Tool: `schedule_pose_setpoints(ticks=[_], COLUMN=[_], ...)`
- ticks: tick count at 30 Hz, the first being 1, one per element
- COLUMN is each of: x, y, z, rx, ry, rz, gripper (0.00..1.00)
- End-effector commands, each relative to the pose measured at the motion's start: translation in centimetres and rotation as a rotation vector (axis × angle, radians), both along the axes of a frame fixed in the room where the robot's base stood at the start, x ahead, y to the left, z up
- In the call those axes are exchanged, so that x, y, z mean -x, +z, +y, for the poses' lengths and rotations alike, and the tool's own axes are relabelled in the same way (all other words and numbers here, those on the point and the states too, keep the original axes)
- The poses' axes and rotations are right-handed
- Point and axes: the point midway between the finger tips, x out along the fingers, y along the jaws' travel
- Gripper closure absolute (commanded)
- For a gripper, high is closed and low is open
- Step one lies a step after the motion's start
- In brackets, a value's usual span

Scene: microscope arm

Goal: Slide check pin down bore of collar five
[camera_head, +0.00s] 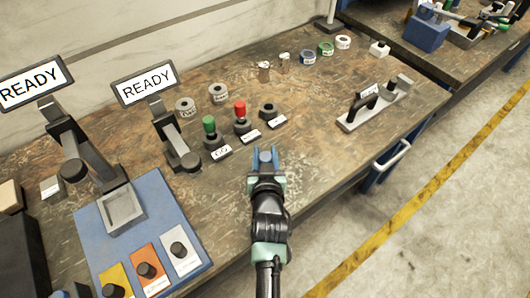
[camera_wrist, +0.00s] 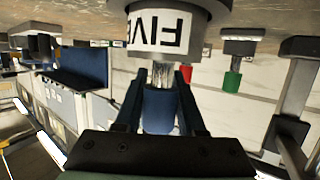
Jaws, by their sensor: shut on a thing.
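My gripper (camera_head: 265,155) is over the near part of the bench in the head view. The wrist view appears upside down; there my gripper (camera_wrist: 160,105) is shut on the blue handle (camera_wrist: 160,112) of the check pin. The pin's shiny metal shaft (camera_wrist: 162,75) points from the handle toward collar five (camera_wrist: 168,28), a grey ring with a white FIVE label. The shaft meets the collar's near rim in this view. I cannot tell how far it is inside the bore. Collar five cannot be made out in the head view, where my gripper covers that spot.
Several other collars (camera_head: 218,92) lie farther back. A grey base with a dark handle (camera_head: 366,108) is to the right.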

Motion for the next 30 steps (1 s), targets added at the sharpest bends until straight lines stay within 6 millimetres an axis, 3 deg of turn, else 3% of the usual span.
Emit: schedule_pose_setpoints(ticks=[6, 7, 12, 23, 30], x=[-0.1, -0.1, 0.0, 0.3, 3.2], y=[-0.5, -0.4, -0.4, -0.5, 0.4], z=[0.0, 0.0, 0.0, 0.0, -0.1], rx=[0.0, 0.0, 0.0, 0.0, 0.001], ry=[0.0, 0.0, 0.0, 0.0, 0.0], rz=[-0.003, -0.003, -0.002, 0.001, 0.002], gripper=[1.0, 0.56, 0.26, 0.26, 0.26])
